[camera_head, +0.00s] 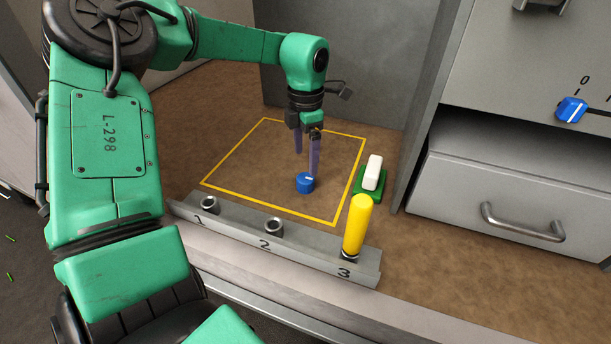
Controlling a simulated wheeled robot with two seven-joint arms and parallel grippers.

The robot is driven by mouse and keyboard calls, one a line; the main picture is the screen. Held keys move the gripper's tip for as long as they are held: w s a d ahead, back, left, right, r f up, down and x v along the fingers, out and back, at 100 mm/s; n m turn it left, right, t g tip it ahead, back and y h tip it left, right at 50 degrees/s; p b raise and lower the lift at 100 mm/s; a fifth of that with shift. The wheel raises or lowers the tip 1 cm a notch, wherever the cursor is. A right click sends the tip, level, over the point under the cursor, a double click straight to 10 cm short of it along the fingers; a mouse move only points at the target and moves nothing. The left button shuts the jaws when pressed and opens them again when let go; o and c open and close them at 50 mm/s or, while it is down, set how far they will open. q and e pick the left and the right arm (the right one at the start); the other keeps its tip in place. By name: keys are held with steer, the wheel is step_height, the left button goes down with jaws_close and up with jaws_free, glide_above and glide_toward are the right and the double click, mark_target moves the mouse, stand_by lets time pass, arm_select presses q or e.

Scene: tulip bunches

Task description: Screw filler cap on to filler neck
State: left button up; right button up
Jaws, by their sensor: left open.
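A short blue cap (305,184) with a white mark on top stands inside the yellow outline on the brown surface. My left gripper (306,165) points down over it, with its two purple fingers apart. The nearer fingertip is close to the cap; I cannot tell whether it touches. A grey rail (315,259) at the front bears the numbers 1, 2 and 3. Open metal necks stand at 1 (209,205) and 2 (273,227). My right gripper is not in view.
A white block (373,172) sits on a green base (370,186) right of the yellow outline (219,167). A grey cabinet with a drawer handle (522,222) and a blue knob (571,110) stands at the right. Grey panels close off the back. The outlined area is otherwise clear.

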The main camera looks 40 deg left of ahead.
mark_target(305, 177)
arm_select(q)
step_height(305, 177, down, 7)
steer(key=shift+s+r+b, duration=0.1)
steer(key=shift+b, duration=0.45)
steer(key=c, duration=1.4)
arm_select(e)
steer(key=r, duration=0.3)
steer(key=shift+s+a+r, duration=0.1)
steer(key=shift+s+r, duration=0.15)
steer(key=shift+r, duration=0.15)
